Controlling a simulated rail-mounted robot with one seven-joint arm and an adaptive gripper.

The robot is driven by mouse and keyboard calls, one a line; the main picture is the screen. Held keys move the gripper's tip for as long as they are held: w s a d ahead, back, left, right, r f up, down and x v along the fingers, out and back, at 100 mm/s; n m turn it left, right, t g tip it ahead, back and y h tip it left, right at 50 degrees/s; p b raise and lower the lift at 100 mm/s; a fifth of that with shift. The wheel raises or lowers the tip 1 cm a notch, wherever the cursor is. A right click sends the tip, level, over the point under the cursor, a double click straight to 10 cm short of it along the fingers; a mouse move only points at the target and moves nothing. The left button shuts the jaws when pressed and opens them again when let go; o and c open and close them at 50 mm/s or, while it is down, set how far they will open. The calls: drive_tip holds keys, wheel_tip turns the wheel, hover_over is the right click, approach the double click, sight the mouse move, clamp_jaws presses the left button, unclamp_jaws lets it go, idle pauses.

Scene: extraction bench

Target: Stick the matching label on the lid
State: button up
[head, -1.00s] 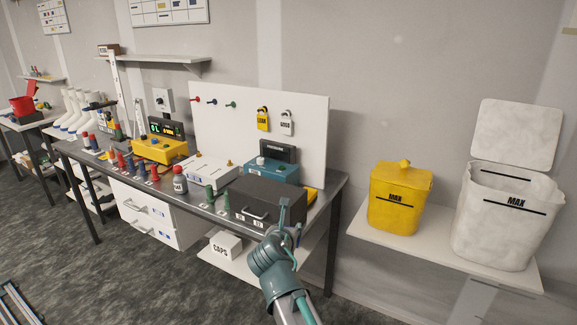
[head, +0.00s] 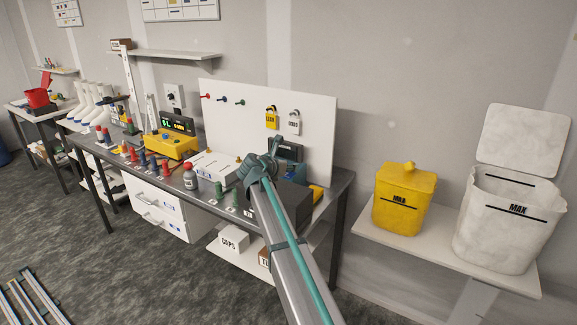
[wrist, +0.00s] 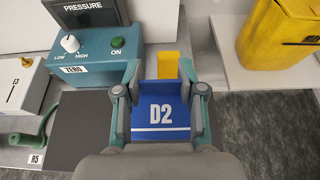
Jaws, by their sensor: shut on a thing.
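The label lies between the two fingers in the wrist view. In the head view my gripper is over the right end of the bench, and its fingertips and the label are hard to make out. A dark box (wrist: 84,132) lies below and left of my gripper; the arm partly covers it in the head view. I cannot tell which thing is the matching lid.
A teal pressure unit (wrist: 90,62) stands just left of my gripper. A yellow piece (wrist: 168,64) lies beyond the label. A yellow bin (head: 402,200) and a white bin (head: 506,220) stand on the right shelf.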

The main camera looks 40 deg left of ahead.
sight(288, 188)
drive_tip(key=shift+r+p, duration=0.15)
drive_tip(key=shift+p, duration=0.25)
drive_tip(key=shift+f+b, duration=0.5)
drive_tip(key=shift+f, duration=2.65)
drive_tip(key=shift+f, duration=0.55)
drive_tip(key=o, duration=0.8)
drive_tip(key=shift+s, duration=0.1)
drive_tip(key=v, duration=1.2)
drive_tip(key=shift+d, duration=0.1)
